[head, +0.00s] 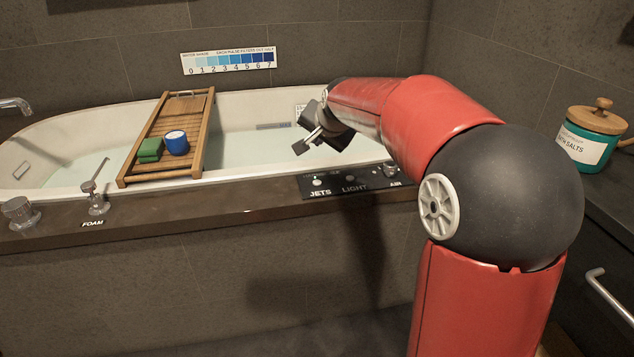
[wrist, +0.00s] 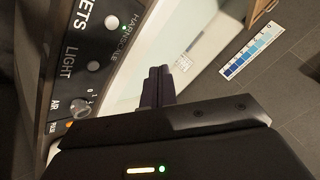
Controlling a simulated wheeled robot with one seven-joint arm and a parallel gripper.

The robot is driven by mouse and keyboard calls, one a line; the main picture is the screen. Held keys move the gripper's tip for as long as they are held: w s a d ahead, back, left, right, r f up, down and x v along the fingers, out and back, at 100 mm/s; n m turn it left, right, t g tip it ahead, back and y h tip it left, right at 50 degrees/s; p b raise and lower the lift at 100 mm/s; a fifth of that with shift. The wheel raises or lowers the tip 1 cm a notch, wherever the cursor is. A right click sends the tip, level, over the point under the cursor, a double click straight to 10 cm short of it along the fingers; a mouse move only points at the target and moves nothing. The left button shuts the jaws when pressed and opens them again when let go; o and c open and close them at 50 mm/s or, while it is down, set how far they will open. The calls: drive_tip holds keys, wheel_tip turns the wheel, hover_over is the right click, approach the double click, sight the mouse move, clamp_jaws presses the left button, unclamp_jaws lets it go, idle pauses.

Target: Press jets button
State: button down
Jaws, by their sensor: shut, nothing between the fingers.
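The jets button (head: 317,182) is a small light round button above the word JETS on the black control panel (head: 335,189), on the tub's front ledge. In the wrist view the jets button (wrist: 112,22) is at the upper left, beside a small green light. My gripper (head: 300,148) is above and behind the panel, over the tub's inner edge, and does not touch the button. In the wrist view its fingers (wrist: 158,72) are together and empty, to the right of the panel.
The light button (wrist: 93,66) and the air knob (wrist: 80,109) share the panel. A foam lever (head: 97,200) stands to the left. A teal bath salts jar (head: 590,140) stands at right.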

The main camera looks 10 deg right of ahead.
drive_tip(key=shift+f+b, duration=3.3)
drive_tip(key=shift+f, duration=1.1)
drive_tip(key=shift+f, duration=0.1)
drive_tip(key=shift+f+b, duration=0.3)
drive_tip(key=shift+f+b, duration=0.35)
drive_tip(key=shift+f, duration=0.05)
drive_tip(key=shift+r, duration=0.15)
drive_tip(key=shift+r+p, duration=0.6)
drive_tip(key=shift+r, duration=0.05)
drive_tip(key=shift+r, duration=0.1)
wheel_tip(320, 180, up, 5)
drive_tip(key=p, duration=0.4)
